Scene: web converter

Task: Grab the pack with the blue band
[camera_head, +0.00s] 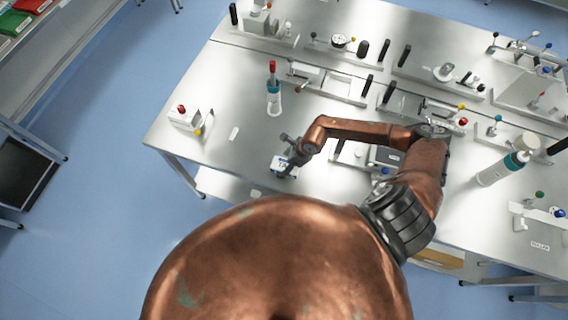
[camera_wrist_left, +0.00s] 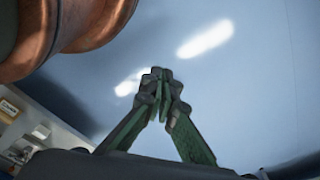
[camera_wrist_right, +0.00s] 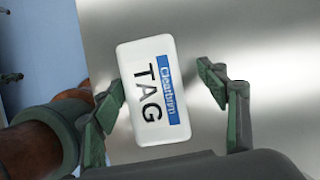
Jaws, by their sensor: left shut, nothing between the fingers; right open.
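The pack (camera_wrist_right: 150,92) is white with a blue band along one long side and the black letters TAG. It lies on the steel table, and in the head view it shows partly under my right gripper (camera_head: 289,160). In the right wrist view my right gripper (camera_wrist_right: 162,88) is open, with one finger on each side of the pack. The left finger appears close to the pack's edge; a gap shows on the right. I cannot tell how far down the fingers reach. My left gripper (camera_wrist_left: 163,80) is shut and empty above the blue floor, away from the table.
A bottle with a red cap (camera_head: 273,88) stands behind the pack. A small white stand (camera_head: 188,119) is at the table's left end. Fixtures with knobs (camera_head: 330,84) line the back. The table around the pack is mostly bare.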

